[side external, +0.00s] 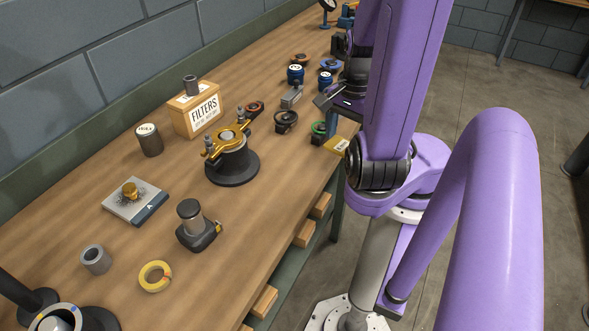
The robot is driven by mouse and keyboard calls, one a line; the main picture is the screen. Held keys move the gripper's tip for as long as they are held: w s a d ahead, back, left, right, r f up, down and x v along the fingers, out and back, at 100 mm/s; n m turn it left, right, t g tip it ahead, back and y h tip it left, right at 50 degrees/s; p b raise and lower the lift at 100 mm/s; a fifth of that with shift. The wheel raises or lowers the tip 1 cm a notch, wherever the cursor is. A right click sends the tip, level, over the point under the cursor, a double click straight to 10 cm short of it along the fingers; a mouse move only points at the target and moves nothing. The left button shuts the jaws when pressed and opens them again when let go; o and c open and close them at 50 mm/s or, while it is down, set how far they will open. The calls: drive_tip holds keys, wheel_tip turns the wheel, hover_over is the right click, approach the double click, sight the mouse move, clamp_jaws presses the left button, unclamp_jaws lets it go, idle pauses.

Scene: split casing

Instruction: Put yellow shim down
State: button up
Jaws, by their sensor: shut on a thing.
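My gripper (332,124) is at the table's right edge, partly hidden by my purple arm. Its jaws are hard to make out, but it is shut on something. A small flat yellow piece (337,145) with dark marks shows just below it, by the table edge, and looks like the yellow shim. I cannot tell whether this piece touches the table. A yellow ring (155,276) with an orange mark lies flat at the front of the table, far from my gripper.
A black round fixture with a gold clamp (231,158) stands mid-table. A filters box (196,110), a grey plate with a brass knob (135,202), a black-and-grey tool (197,226) and a grey sleeve (95,259) stand around it. A green-ringed part (319,131) is beside my gripper.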

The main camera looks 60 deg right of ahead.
drive_tip(key=w+a+n, duration=1)
drive_tip(key=w+a, duration=0.2)
drive_tip(key=a, duration=0.3)
drive_tip(key=s+a+n, duration=0.4)
drive_tip(key=a+n, duration=0.1)
drive_tip(key=a, duration=0.4)
drive_tip(key=s+a+n, duration=0.3)
drive_tip(key=a+n, duration=0.2)
drive_tip(key=a, duration=0.3)
hover_over(183, 321)
drive_tip(key=f, duration=0.8)
drive_tip(key=shift+s+d+f, duration=0.25)
drive_tip(key=shift+d+f, duration=0.05)
drive_tip(key=shift+d, duration=0.05)
drive_tip(key=shift+w+a+f, duration=0.25)
drive_tip(key=shift+a+f, duration=0.15)
drive_tip(key=shift+f, duration=1.65)
